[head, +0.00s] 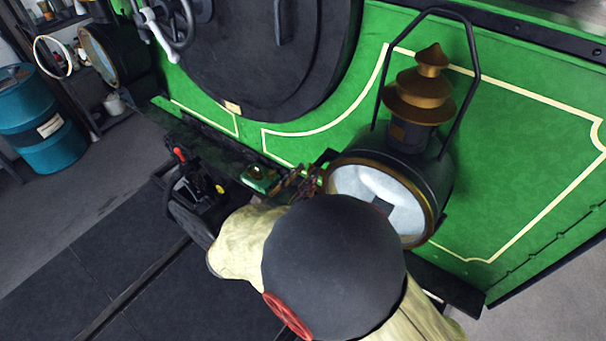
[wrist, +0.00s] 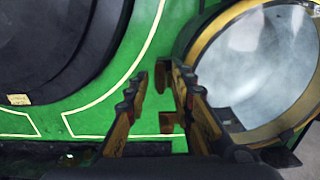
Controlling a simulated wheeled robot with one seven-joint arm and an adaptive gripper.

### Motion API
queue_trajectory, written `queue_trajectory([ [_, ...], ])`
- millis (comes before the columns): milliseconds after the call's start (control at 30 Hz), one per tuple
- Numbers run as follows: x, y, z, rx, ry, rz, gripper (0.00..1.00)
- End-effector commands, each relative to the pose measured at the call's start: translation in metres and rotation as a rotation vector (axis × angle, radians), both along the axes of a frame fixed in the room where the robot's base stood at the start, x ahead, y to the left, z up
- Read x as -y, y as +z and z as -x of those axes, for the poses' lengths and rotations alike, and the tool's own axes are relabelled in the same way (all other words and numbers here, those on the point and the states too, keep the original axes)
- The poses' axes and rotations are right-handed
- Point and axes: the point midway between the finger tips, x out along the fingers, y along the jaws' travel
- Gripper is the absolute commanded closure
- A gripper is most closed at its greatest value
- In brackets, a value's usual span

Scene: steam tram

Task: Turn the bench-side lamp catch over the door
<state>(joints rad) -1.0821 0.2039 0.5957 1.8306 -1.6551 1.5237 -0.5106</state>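The lamp (head: 420,165) on the right of the green front has a tiered brass chimney, a black carrying loop and a round glass door (head: 375,195) with a brass rim. The door fills the right of the wrist view (wrist: 262,65). My gripper (head: 308,178) is at the door's left edge, partly hidden behind my arm in the head view. In the wrist view its two fingers (wrist: 160,98) stand apart, left of the door rim. Small brown pieces (wrist: 167,122) show between them; I cannot tell whether these are the catch or finger parts.
A second lamp (head: 112,55) stands at the far left, near a shelf and a blue drum (head: 40,118). The large black round door (head: 265,45) is left of the near lamp. A dark ledge with a coupling (head: 190,185) runs below.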

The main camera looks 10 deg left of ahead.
Motion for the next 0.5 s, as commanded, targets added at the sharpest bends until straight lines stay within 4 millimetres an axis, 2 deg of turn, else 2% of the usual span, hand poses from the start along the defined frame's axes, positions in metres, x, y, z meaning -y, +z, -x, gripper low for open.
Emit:
queue_trajectory([
  [133, -0.0001, -0.0002, 0.0002, 0.0, 0.0, 0.0, 0.77],
  [500, 0.0, -0.0002, 0.0003, 0.0, 0.0, 0.0, 0.98],
])
